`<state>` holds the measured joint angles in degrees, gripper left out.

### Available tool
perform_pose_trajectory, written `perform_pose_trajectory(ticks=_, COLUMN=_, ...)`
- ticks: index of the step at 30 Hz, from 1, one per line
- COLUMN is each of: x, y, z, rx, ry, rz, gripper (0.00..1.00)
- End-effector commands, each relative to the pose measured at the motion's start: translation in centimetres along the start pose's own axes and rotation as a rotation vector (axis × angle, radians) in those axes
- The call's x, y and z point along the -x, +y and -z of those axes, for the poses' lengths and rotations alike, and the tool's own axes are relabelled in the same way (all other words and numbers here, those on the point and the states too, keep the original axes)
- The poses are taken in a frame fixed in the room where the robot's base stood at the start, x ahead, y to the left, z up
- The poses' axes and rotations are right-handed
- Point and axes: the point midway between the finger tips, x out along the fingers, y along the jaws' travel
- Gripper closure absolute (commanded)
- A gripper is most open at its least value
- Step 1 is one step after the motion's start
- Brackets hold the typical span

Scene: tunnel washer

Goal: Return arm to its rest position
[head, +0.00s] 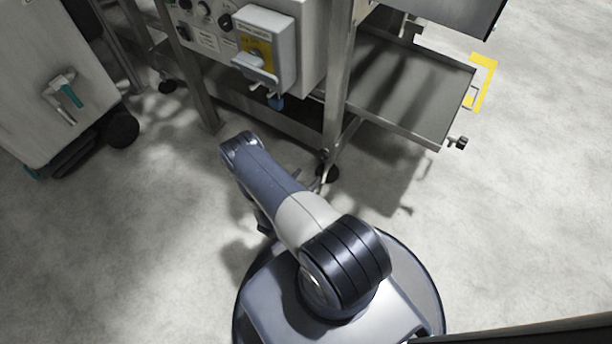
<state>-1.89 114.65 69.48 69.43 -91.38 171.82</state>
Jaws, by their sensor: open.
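My arm (300,215) rises from my round base and reaches up and left in the head view, toward the front of the washer. Its blue-grey and white upper link ends in a rounded joint (240,147). Beyond that joint the arm folds down, and only a small dark part shows beside the upper link. I cannot make out my gripper; it seems hidden under the arm. Nothing held can be seen.
The washer's control panel (205,25) carries knobs and a grey-yellow switch box (265,50). A metal tray (400,85) juts out at right. A white cabinet on wheels (45,85) stands at left. The grey floor (110,230) is clear at left and right.

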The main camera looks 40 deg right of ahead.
Motion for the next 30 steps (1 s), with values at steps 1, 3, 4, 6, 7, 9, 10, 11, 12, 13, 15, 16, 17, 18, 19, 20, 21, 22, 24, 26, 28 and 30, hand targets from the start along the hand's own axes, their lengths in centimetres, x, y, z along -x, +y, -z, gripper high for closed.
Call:
perform_pose_trajectory(ticks=1, x=0.0, y=0.0, z=0.0, rx=0.000, ry=0.000, rz=0.000, gripper=0.36)
perform_pose_trajectory(ticks=3, x=0.0, y=0.0, z=0.0, rx=0.000, ry=0.000, rz=0.000, gripper=0.36)
perform_pose_trajectory(ticks=4, x=0.0, y=0.0, z=0.0, rx=0.000, ry=0.000, rz=0.000, gripper=0.36)
perform_pose_trajectory(ticks=6, x=0.0, y=0.0, z=0.0, rx=0.000, ry=0.000, rz=0.000, gripper=0.36)
perform_pose_trajectory(ticks=7, x=0.0, y=0.0, z=0.0, rx=0.000, ry=0.000, rz=0.000, gripper=0.36)
perform_pose_trajectory(ticks=9, x=-0.1, y=0.1, z=0.1, rx=0.000, ry=0.000, rz=0.000, gripper=0.36)
perform_pose_trajectory(ticks=10, x=-0.2, y=0.1, z=0.1, rx=-0.001, ry=0.000, rz=0.001, gripper=0.36)
perform_pose_trajectory(ticks=11, x=-0.2, y=0.1, z=0.2, rx=-0.001, ry=0.000, rz=0.001, gripper=0.36)
perform_pose_trajectory(ticks=12, x=-0.4, y=0.1, z=0.2, rx=-0.001, ry=-0.001, rz=0.001, gripper=0.36)
perform_pose_trajectory(ticks=13, x=-0.5, y=0.2, z=0.3, rx=-0.001, ry=-0.001, rz=0.001, gripper=0.36)
perform_pose_trajectory(ticks=15, x=-0.8, y=0.2, z=0.4, rx=-0.001, ry=-0.001, rz=0.000, gripper=0.36)
perform_pose_trajectory(ticks=16, x=-0.9, y=0.3, z=0.4, rx=-0.001, ry=-0.001, rz=0.001, gripper=0.36)
perform_pose_trajectory(ticks=17, x=-1.1, y=0.2, z=0.5, rx=-0.001, ry=-0.001, rz=0.002, gripper=0.36)
perform_pose_trajectory(ticks=18, x=-1.3, y=0.2, z=0.5, rx=0.000, ry=-0.001, rz=0.002, gripper=0.36)
perform_pose_trajectory(ticks=19, x=-1.5, y=0.2, z=0.5, rx=-0.001, ry=-0.001, rz=0.002, gripper=0.36)
perform_pose_trajectory(ticks=20, x=-1.6, y=0.3, z=0.5, rx=-0.001, ry=-0.001, rz=0.001, gripper=0.36)
perform_pose_trajectory(ticks=21, x=-1.8, y=0.2, z=0.5, rx=0.000, ry=-0.001, rz=0.001, gripper=0.36)
perform_pose_trajectory(ticks=22, x=-2.0, y=0.2, z=0.5, rx=-0.001, ry=-0.001, rz=0.001, gripper=0.36)
perform_pose_trajectory(ticks=24, x=-2.4, y=0.1, z=0.5, rx=0.000, ry=-0.001, rz=0.002, gripper=0.36)
perform_pose_trajectory(ticks=26, x=-2.7, y=0.2, z=0.5, rx=-0.001, ry=-0.001, rz=0.001, gripper=0.36)
perform_pose_trajectory(ticks=28, x=-3.2, y=0.1, z=0.5, rx=-0.002, ry=-0.001, rz=0.003, gripper=0.36)
perform_pose_trajectory(ticks=30, x=-3.8, y=0.1, z=0.5, rx=-0.002, ry=-0.001, rz=0.002, gripper=0.36)
